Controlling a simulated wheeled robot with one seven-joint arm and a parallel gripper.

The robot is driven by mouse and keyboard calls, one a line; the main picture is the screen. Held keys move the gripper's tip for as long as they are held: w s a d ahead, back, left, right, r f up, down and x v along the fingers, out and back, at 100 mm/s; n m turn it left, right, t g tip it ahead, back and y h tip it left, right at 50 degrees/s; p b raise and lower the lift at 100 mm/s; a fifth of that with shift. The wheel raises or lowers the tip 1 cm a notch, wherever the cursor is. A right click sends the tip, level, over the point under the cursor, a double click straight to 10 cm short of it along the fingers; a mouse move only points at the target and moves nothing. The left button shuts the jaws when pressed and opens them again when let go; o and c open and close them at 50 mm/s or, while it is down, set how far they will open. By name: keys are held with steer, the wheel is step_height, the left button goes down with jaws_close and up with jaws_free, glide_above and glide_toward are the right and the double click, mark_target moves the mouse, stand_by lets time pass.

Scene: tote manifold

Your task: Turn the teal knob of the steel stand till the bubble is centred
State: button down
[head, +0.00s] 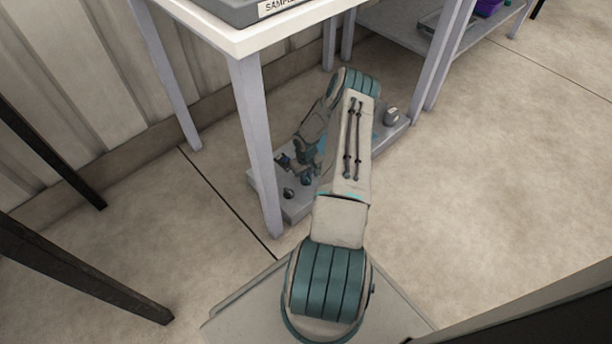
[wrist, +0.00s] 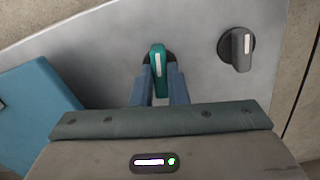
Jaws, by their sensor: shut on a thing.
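The steel stand (head: 297,211) is a low grey slab on the floor under the table, partly hidden by my arm. Its bare metal plate (wrist: 100,50) fills much of the wrist view. The teal knob (wrist: 158,62), with a white mark on top, sits on the plate. My gripper (wrist: 159,74) is shut on the teal knob, one finger on each side. The knob's white mark points nearly straight up in the wrist view. I cannot make out the bubble in either view.
A dark grey knob (wrist: 240,48) with a white mark stands right of the teal one. A blue block (wrist: 37,112) lies to the left. The white-topped table's leg (head: 256,145) stands close left of my arm. Floor at the right is clear.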

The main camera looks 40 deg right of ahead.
steer(key=shift+n, duration=0.4)
steer(key=c, duration=1.4)
jaws_free()
steer(key=shift+c, duration=0.2)
step_height(320, 180, up, 14)
steer(key=p, duration=0.5)
steer(key=shift+p, duration=0.3)
steer(key=shift+s+f, duration=0.1)
